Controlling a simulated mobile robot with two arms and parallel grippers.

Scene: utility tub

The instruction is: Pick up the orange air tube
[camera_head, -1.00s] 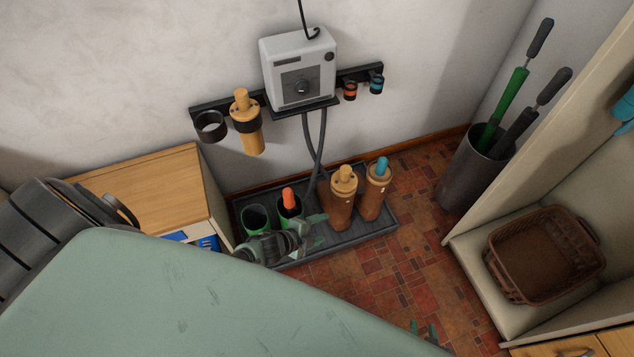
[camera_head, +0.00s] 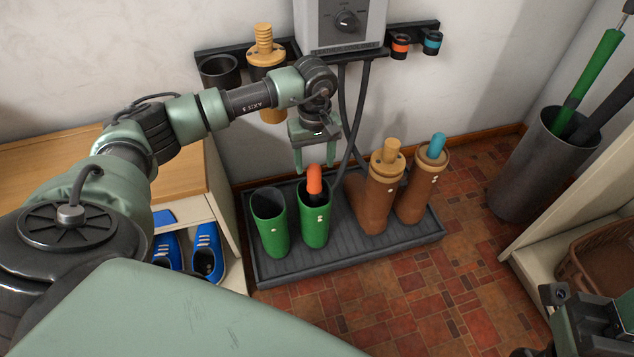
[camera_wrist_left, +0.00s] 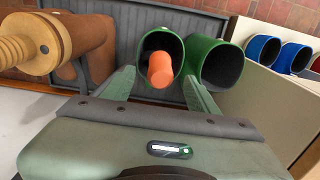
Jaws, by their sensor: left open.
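The orange air tube (camera_head: 314,181) stands upright in the right one of two green boots (camera_head: 315,225), its orange top above the boot's rim. My left gripper (camera_head: 318,168) is open and points down just above and behind the tube's top. In the left wrist view the orange tube (camera_wrist_left: 161,70) shows between the two open fingers (camera_wrist_left: 160,85), beyond their tips or level with them; I cannot tell which. Nothing is held. My right gripper (camera_head: 590,325) is partly in view at the lower right corner, its fingers unclear.
The boots stand on a dark tray (camera_head: 345,250). Two brown boots (camera_head: 375,205) with a tan tube (camera_head: 390,152) and a blue tube (camera_head: 437,145) stand right of the green ones. A wall box (camera_head: 340,25) with hanging hoses is behind. A cabinet with blue shoes (camera_head: 207,252) is at left.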

